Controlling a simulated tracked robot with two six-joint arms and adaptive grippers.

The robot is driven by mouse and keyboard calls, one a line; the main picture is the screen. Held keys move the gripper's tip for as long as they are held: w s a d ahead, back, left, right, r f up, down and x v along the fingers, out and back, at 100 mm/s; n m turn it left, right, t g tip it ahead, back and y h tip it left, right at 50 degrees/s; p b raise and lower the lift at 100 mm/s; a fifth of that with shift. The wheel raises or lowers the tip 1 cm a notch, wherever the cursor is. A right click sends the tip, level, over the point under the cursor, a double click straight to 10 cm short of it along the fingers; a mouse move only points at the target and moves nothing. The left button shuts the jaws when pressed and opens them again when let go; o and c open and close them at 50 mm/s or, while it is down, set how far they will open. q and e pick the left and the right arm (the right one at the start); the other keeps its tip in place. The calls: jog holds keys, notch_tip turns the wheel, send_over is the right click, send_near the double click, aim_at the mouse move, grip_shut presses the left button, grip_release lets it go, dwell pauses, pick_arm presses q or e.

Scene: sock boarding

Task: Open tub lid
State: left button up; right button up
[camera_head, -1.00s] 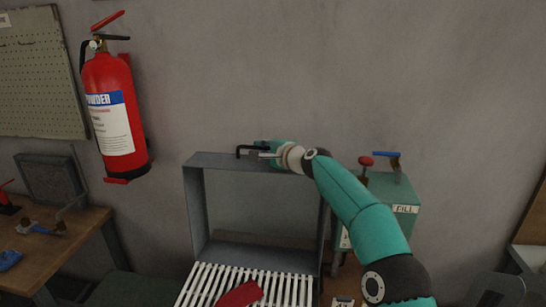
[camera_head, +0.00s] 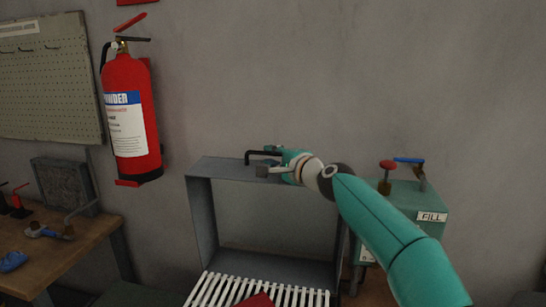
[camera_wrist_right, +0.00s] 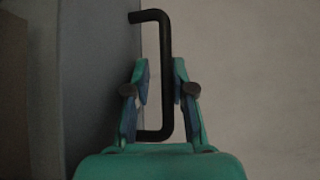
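The tub lid (camera_head: 202,218) is a grey, shallow box-like panel standing upright behind a white slatted rack, its hollow side facing me. A black bar handle (camera_head: 250,156) sits on its top edge; the handle also shows in the right wrist view (camera_wrist_right: 166,75). My right gripper (camera_head: 266,160) reaches in from the right at the handle. In the right wrist view its two fingers (camera_wrist_right: 162,82) stand apart on either side of the bar, with a gap visible at the left finger. My left gripper is not in view.
The white slatted rack (camera_head: 232,290) lies in front, with a red piece (camera_head: 257,300) on it. A green tank (camera_head: 405,208) marked FILL stands at the right. A red fire extinguisher (camera_head: 128,110) hangs on the wall, and a wooden bench (camera_head: 85,250) stands at the left.

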jog(key=shift+r, duration=0.1)
dwell(0.4)
jog(key=shift+v, duration=0.8)
jog(key=f+v, duration=0.1)
jog(key=v, duration=0.9)
jog(key=shift+r, duration=0.4)
jog(key=shift+s+d, duration=0.1)
jog(key=shift+d, duration=0.05)
